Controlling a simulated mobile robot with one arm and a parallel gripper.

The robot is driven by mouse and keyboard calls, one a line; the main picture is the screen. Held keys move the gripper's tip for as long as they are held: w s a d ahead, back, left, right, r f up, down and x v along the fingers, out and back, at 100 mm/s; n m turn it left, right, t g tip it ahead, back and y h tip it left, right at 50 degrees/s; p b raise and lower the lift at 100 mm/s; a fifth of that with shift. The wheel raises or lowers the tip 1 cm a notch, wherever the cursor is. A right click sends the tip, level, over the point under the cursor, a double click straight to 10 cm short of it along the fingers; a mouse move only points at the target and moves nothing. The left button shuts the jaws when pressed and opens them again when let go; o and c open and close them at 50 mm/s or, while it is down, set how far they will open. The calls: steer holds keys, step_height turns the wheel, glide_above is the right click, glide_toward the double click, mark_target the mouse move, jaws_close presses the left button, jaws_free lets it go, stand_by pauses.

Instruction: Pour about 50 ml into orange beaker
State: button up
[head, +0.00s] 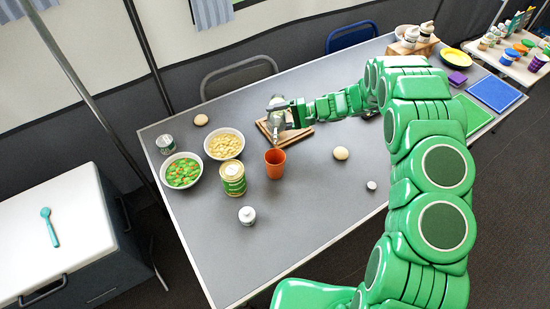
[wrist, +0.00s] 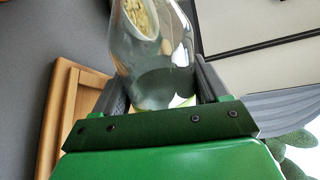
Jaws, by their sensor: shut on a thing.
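An orange beaker (head: 275,164) stands upright on the grey table, left of and nearer than the wooden tray. My gripper (head: 285,115) is over the wooden tray (head: 303,141). It is shut on a clear glass vessel (head: 275,102), which also shows between the fingers in the wrist view (wrist: 155,65). A yellow-green band shows at its lower end there; I cannot tell whether this is liquid. The vessel is beyond the beaker in the head view and apart from it. The orange beaker does not show in the wrist view, and its inside is hard to make out.
A green-labelled can (head: 233,181), a bowl of pale food (head: 224,144) and a bowl of green and orange food (head: 181,171) stand left of the beaker. A white jar (head: 247,215) is nearer. A round bun (head: 340,153) lies to the right. The front table area is mostly clear.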

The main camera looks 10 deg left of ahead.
mark_target(278, 122)
steer(key=shift+m, duration=0.4)
steer(key=shift+s+d+r+m+g, duration=0.1)
steer(key=shift+s+r+m+g, duration=0.2)
steer(key=shift+r+m+g, duration=0.3)
steer(key=m, duration=0.1)
steer(key=s+r+m, duration=0.1)
steer(key=s+r+b, duration=0.1)
steer(key=shift+s+d+m+g, duration=0.1)
steer(key=shift+d+m+g, duration=0.2)
steer(key=shift+m, duration=0.1)
steer(key=shift+s+r+m+g, duration=0.2)
steer(key=shift+r+m, duration=0.2)
steer(key=shift+r, duration=0.2)
steer(key=shift+s+r+m+g, duration=0.1)
steer(key=shift+s+r+m, duration=0.1)
steer(key=shift+r+m, duration=0.3)
steer(key=m, duration=0.1)
steer(key=r+m+g, duration=0.1)
steer(key=m, duration=0.1)
steer(key=shift+s+d+y, duration=0.15)
steer(key=shift+s+y, duration=0.25)
steer(key=shift+s+d+m+y+b, duration=0.15)
steer(key=shift+s+m+y, duration=0.1)
steer(key=shift+m, duration=0.55)
steer(key=shift+s+a+m+y+b, duration=0.15)
steer(key=shift+s+m, duration=0.1)
steer(key=shift+m, duration=0.55)
steer(key=shift+d, duration=0.1)
